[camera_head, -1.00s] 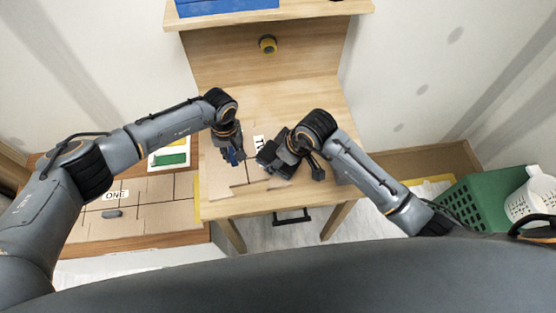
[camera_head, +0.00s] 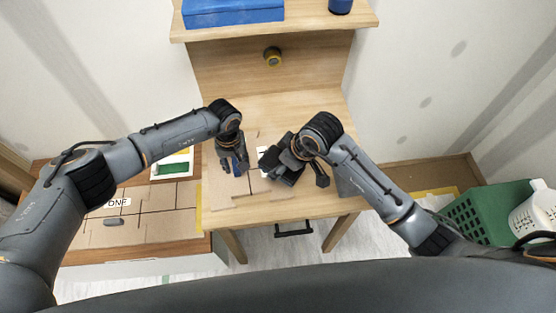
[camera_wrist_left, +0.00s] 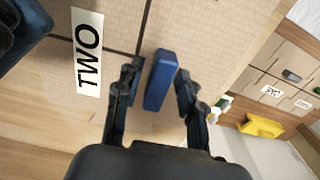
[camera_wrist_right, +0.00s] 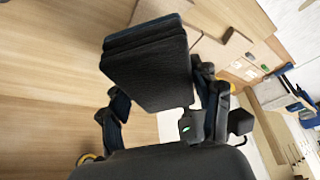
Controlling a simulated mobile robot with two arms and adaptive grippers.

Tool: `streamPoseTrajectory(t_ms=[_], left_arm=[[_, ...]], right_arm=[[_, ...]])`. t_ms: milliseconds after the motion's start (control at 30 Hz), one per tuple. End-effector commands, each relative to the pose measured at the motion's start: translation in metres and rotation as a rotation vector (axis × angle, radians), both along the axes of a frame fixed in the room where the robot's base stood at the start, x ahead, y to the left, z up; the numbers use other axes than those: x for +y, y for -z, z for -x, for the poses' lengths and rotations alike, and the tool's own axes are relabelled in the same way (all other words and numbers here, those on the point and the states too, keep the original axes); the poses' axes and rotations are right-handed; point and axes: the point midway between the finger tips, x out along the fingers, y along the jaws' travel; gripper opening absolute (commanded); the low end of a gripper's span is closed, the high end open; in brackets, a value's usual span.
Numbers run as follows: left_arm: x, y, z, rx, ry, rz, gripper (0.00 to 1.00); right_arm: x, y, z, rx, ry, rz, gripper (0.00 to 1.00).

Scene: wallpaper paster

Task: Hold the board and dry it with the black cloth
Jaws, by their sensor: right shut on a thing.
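A tan board (camera_head: 228,200) with dark lines and a "TWO" label (camera_wrist_left: 87,52) lies on the wooden table. My left gripper (camera_head: 234,168) points down over the board's left part. In the left wrist view its fingers (camera_wrist_left: 158,88) stand apart on both sides of a blue block (camera_wrist_left: 160,80), which is also partly visible in the head view. My right gripper (camera_head: 286,166) is shut on the folded black cloth (camera_wrist_right: 150,65), at the board's right side. The cloth partly hides the label in the head view; whether it touches the board is unclear.
Board "ONE" (camera_head: 112,203) lies on a lower surface at left. A green crate (camera_head: 480,212) stands at right. The table's rear is clear.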

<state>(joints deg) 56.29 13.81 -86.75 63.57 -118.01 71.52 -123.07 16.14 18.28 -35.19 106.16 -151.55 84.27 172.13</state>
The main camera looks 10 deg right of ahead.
Motion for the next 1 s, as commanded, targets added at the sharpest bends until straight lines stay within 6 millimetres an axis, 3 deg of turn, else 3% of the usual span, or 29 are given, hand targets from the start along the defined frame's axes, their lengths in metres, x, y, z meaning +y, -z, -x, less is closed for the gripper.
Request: streamPoseTrajectory(t_ms=[267,433,800,1000], left_arm=[[0.0,0.0,0.0,0.001,0.0,-0.001,0.47],[0.001,-0.012,-0.001,-0.001,0.0,0.0,0.47],[0.001,-0.087,-0.001,-0.003,0.001,0.0,0.47],[0.001,-0.113,0.0,0.0,-0.001,-0.001,0.47]], right_arm=[[0.0,0.0,0.0,0.0,0.0,0.0,0.3],[0.0,0.0,0.0,0.0,0.0,0.0,0.3],[0.0,0.0,0.0,0.0,0.0,0.0,0.3],[0.0,0.0,0.0,0.0,0.0,0.0,0.3]])
